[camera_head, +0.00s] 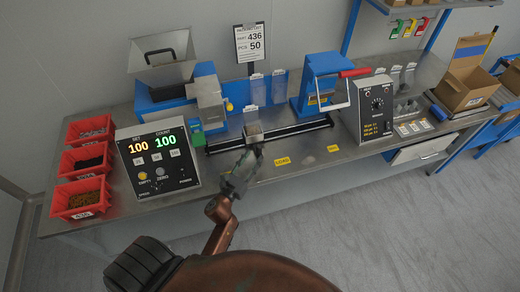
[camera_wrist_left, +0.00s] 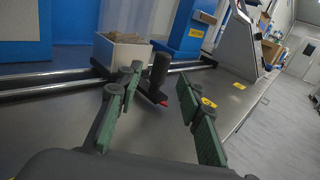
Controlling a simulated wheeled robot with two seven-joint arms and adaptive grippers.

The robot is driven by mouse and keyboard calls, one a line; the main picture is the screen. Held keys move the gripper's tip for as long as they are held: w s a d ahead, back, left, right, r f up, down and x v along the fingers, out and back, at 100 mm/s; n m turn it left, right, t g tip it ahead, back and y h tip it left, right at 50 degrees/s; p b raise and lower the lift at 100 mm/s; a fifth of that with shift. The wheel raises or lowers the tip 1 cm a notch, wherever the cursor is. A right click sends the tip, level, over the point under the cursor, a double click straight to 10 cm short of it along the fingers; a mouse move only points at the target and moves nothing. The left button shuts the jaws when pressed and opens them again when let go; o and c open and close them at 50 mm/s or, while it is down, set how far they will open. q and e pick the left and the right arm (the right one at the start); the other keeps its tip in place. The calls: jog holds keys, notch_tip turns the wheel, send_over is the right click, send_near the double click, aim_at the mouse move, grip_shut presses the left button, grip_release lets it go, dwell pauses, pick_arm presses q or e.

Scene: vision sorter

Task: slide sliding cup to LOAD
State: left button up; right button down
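The sliding cup (camera_head: 253,131) sits on the dark rail in the middle of the bench, left of the yellow LOAD label (camera_head: 283,161). In the left wrist view the cup (camera_wrist_left: 122,53) is a pale box with brown pieces in it and a black upright handle (camera_wrist_left: 158,72) in front. My left gripper (camera_head: 245,160) is just in front of the cup. Its fingers (camera_wrist_left: 156,94) are spread, with the handle showing in the gap between them, apparently untouched. My right gripper is out of view.
The control box with 100 displays (camera_head: 157,160) and red bins (camera_head: 84,158) stand left. The blue press (camera_head: 322,82) with a red-handled lever stands right of the cup, near a second yellow label (camera_head: 333,149). The bench front around LOAD is clear.

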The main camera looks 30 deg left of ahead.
aim_at(258, 151)
pick_arm(q)
jog(key=w, duration=0.6)
jog(key=shift+w+a, duration=0.1)
jog(key=shift+a, duration=0.1)
grip_shut()
dwell(0.6)
